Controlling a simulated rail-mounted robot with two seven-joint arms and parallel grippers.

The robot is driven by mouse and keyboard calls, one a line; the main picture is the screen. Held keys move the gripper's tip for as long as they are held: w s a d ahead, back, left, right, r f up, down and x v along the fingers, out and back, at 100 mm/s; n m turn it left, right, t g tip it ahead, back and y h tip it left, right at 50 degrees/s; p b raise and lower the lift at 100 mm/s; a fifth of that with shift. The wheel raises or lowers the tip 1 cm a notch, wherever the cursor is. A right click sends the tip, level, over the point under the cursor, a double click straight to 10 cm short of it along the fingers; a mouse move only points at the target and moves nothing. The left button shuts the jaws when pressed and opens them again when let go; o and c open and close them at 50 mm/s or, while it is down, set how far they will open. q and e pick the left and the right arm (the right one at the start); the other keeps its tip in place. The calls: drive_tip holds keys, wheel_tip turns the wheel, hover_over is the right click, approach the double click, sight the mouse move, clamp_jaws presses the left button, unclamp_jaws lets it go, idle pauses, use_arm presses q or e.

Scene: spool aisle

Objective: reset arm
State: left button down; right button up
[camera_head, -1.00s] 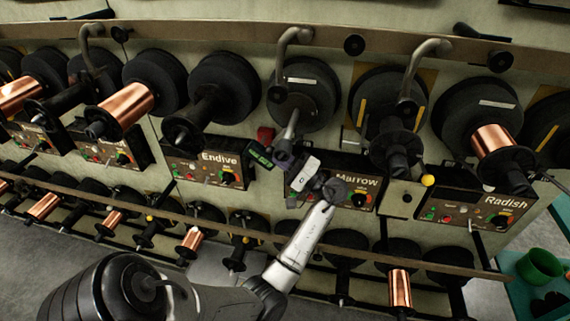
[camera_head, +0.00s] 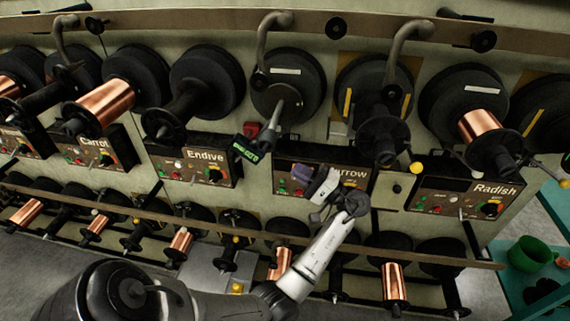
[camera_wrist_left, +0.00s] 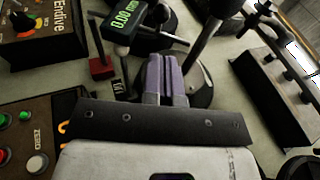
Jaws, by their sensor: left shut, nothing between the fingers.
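My left gripper (camera_head: 302,176) is in front of the Marrow control box (camera_head: 356,184) in the head view and covers part of its label. In the left wrist view, the purple-grey fingers of my left gripper (camera_wrist_left: 166,78) are together with nothing between them. A small device with a green digital display (camera_head: 246,149) is up and left of the gripper; it also shows in the left wrist view (camera_wrist_left: 126,22). My right gripper is in neither view.
Control boxes labelled Endive (camera_head: 194,167) and Radish (camera_head: 470,197) flank the Marrow box. Large dark spools (camera_head: 207,82) and curved grey arms (camera_head: 272,40) project above. A rail (camera_head: 150,218) and lower spools run below. A green cup (camera_head: 530,255) stands at the right.

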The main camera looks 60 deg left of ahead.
use_arm(q)
drive_tip(key=shift+v, duration=1.85)
